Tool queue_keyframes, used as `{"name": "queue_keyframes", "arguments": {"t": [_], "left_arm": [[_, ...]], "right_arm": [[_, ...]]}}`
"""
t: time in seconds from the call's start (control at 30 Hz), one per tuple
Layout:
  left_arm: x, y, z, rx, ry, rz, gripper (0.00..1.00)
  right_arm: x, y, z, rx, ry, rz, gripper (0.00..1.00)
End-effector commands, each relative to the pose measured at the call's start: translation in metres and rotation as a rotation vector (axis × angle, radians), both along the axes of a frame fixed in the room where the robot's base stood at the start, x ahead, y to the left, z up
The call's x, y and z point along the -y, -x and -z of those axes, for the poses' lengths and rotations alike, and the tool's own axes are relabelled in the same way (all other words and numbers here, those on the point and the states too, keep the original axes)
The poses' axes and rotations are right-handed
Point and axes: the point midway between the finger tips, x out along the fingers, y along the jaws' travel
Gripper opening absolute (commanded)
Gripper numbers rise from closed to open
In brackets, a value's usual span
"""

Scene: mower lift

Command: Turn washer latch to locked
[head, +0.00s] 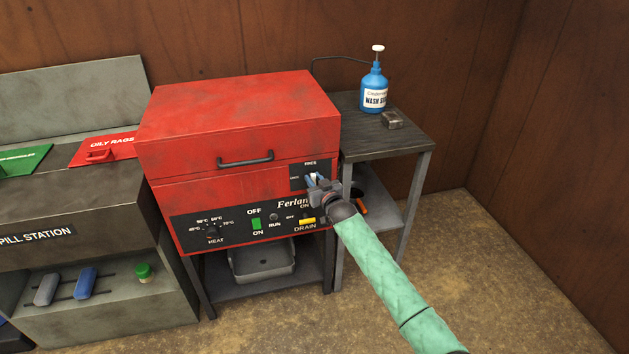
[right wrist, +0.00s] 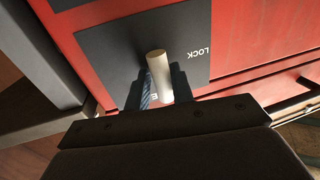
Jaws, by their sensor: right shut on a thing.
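The red parts washer (head: 235,125) stands against the wall with its lid down. Its latch sits on a dark plate (head: 297,170) at the right of the front, with small lettering above and to the left. In the right wrist view the latch handle (right wrist: 158,66) is a pale round peg. My right gripper (head: 315,184) is at the plate, and its jaws (right wrist: 162,87) are shut on the peg. The word LOCK shows to the peg's right there; the other label is mostly covered by the jaws. The latch's exact angle is hard to tell. My left gripper is out of view.
A control panel (head: 190,229) with a heat knob, green switch and yellow drain switch is below the latch. The lid handle (head: 245,160) is to the left. A side table (head: 411,144) with a blue bottle (head: 374,92) stands at right. Floor at right is clear.

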Motion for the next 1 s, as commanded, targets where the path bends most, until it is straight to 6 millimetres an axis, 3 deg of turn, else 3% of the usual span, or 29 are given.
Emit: {"name": "queue_keyframes", "arguments": {"t": [0.27,0.7,1.0], "left_arm": [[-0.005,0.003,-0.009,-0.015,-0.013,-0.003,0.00],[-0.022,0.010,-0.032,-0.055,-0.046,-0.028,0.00],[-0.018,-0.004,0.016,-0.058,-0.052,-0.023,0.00]], "right_arm": [[0.000,0.000,-0.001,0.032,0.114,0.000,0.01],[-0.003,0.001,-0.002,0.140,0.496,0.000,0.01],[-0.004,0.001,-0.002,0.219,0.770,0.000,0.01]]}}
